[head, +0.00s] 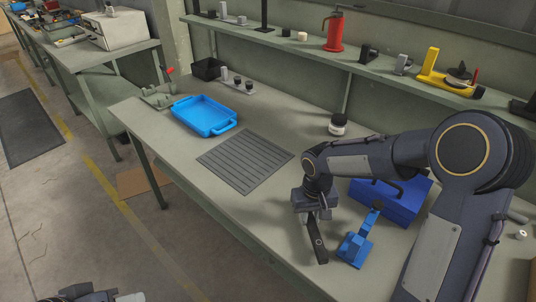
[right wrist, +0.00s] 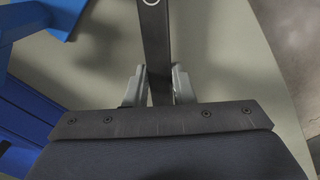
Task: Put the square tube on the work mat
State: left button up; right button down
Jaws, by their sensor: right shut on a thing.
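The square tube (head: 319,244) is a dark, slim bar with a ring-shaped mark near one end. My right gripper (head: 310,220) is shut on it over the front right of the workbench. In the right wrist view, the tube (right wrist: 155,38) runs between the two grey fingertips of the gripper (right wrist: 158,85). I cannot tell whether the tube touches the bench. The work mat (head: 245,161), dark grey and ribbed, lies bare on the bench, left of and beyond the gripper.
A blue tray (head: 233,126) lies beyond the mat. A blue toolbox (head: 408,204) and a blue clamp-like tool (head: 355,248) stand right of the tube. A small jar (head: 338,128) stands near the shelf. The bench between mat and gripper is clear.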

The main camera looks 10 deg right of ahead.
aim_at(256, 150)
jog(key=i+j+z, duration=0.35)
jog(key=j, duration=0.3)
jog(key=i+j+z, duration=0.15)
jog(key=j, duration=0.2)
jog(key=i+j+z, duration=0.15)
jog(key=j, duration=0.2)
jog(key=i, duration=0.05)
